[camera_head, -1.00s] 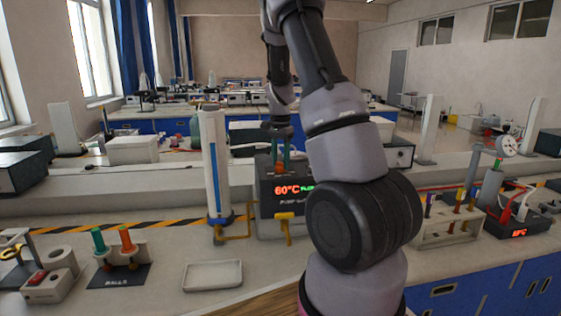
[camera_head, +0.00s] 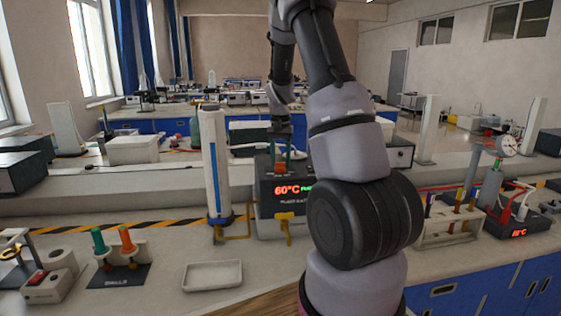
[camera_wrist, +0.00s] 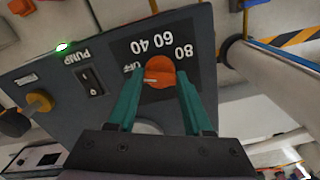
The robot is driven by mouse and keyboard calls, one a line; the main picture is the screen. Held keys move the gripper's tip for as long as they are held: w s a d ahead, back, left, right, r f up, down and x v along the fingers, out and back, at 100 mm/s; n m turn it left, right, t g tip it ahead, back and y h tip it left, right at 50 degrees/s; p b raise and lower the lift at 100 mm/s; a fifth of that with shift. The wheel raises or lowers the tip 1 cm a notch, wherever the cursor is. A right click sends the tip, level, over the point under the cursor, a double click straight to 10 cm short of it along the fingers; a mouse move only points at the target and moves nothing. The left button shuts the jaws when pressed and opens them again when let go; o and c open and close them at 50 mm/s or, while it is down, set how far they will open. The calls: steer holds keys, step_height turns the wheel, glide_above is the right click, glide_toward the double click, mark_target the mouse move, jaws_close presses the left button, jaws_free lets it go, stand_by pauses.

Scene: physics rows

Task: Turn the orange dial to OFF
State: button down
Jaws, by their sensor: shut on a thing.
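The orange dial (camera_wrist: 160,72) is on the dark panel of the bath unit, with OFF, 40, 60 and 80 printed around it. A pale mark on the dial's face lies toward the left, near the OFF print. My gripper (camera_wrist: 161,84) has its two teal fingers on either side of the dial, shut on it. In the head view my gripper (camera_head: 280,163) reaches down to the top of the bath unit (camera_head: 265,193), whose display shows 60°C in red. The dial is too small to read there.
The PUMP switch (camera_wrist: 91,82) and a yellow knob (camera_wrist: 39,103) are beside the dial. A tall white-blue column (camera_head: 212,165) stands left of the unit. A tube rack (camera_head: 450,228) is to the right, and an empty white tray (camera_head: 212,276) is in front.

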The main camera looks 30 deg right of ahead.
steer(key=shift+c, duration=1.6)
jaws_free()
steer(key=shift+r, duration=0.15)
step_height(320, 180, up, 11)
steer(key=shift+f, duration=0.2)
steer(key=s+a+r+n+t+y, duration=0.1)
steer(key=s+a+r+t, duration=0.1)
steer(key=s+a+r, duration=0.6)
steer(key=s+a+r+n+t+y, duration=0.1)
steer(key=s+a+r+t, duration=0.3)
steer(key=s, duration=0.5)
steer(key=s+a+r+n+t, duration=0.1)
steer(key=s+a, duration=0.2)
steer(key=s, duration=0.6)
steer(key=shift+s+a, duration=0.2)
steer(key=shift+s, duration=0.1)
